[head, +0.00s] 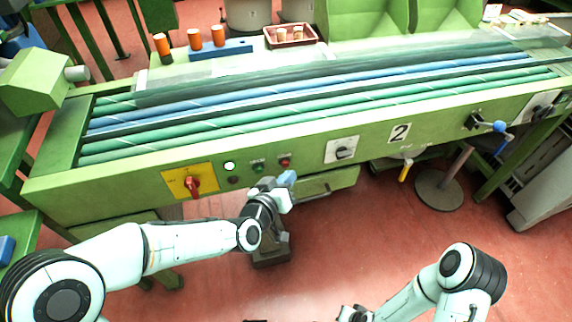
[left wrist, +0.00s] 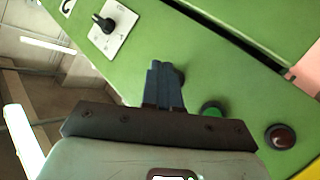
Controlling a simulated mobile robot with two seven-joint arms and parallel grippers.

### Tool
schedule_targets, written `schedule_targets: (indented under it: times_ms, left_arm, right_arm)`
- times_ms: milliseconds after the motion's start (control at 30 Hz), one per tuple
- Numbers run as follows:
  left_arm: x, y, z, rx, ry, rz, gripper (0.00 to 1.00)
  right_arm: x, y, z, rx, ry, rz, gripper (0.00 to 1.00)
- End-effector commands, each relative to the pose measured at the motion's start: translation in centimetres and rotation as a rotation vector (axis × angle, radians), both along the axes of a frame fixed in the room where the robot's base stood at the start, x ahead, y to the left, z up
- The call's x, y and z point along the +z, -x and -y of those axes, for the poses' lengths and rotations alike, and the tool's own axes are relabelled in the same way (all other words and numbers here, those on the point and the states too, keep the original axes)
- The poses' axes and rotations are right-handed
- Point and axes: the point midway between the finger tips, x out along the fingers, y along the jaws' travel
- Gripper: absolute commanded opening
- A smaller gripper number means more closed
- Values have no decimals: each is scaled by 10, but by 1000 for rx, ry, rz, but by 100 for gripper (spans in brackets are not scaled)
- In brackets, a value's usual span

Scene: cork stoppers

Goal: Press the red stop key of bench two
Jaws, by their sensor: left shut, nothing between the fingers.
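Bench two is the green roller bench (head: 375,150) with a "2" plate (head: 399,133) on its front. A small red key (head: 285,161) is on that front, right of a green key (head: 257,168). My left gripper (head: 288,178) is shut and empty, its blue fingertips just below the red key. In the left wrist view its closed fingers (left wrist: 162,75) point at the panel. A dark round part (left wrist: 180,75) shows partly behind them; its colour and any contact cannot be told. The green key (left wrist: 212,110) and a dark red round button (left wrist: 281,136) lie right. My right gripper's fingers are out of view.
A lit lamp (head: 229,166), a dark button (head: 234,180) and a yellow plate with a red switch (head: 193,184) are left of the keys. A black knob on a white plate (head: 342,149) is right.

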Motion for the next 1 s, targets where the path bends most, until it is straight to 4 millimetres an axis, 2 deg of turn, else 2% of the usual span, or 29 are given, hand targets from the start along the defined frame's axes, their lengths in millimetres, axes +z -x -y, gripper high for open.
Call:
schedule_targets:
  times_ms: [633, 1000]
  left_arm:
    - [0, 0, 0, 0, 0, 0, 0]
    - [0, -8, -3, 0, 0, 0, 0]
  right_arm:
    - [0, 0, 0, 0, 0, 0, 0]
    - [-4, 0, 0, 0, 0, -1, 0]
